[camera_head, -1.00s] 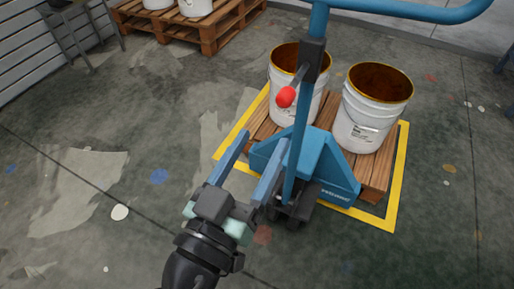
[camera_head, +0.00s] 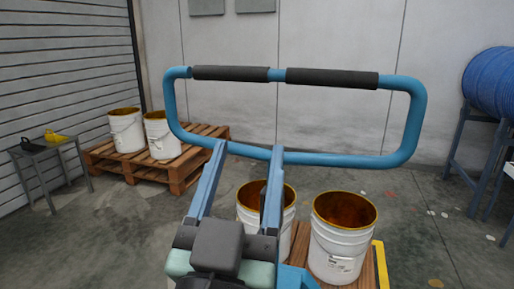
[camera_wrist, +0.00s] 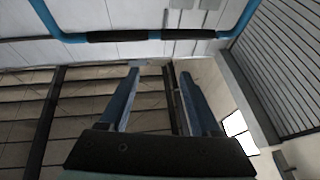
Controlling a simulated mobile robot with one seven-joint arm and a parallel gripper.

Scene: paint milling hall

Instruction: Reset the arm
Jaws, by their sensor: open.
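My gripper (camera_head: 248,148) is raised in the middle of the head view, with its two long blue fingers spread apart and pointing up. Nothing shows between them. In the wrist view my gripper (camera_wrist: 160,70) is also open and empty, with the ceiling and walls behind it. The blue pallet jack handle (camera_head: 404,122), a loop with black grips, stands upright around and behind the fingertips. I cannot tell whether the fingers touch it. The handle (camera_wrist: 72,38) also crosses the top of the wrist view.
Two white buckets with brown insides, left (camera_head: 250,212) and right (camera_head: 338,245), stand on a wooden pallet (camera_head: 300,240). Another pallet (camera_head: 180,170) holds two buckets at the back left. A small table (camera_head: 40,150) stands far left, a blue drum (camera_head: 490,85) at right.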

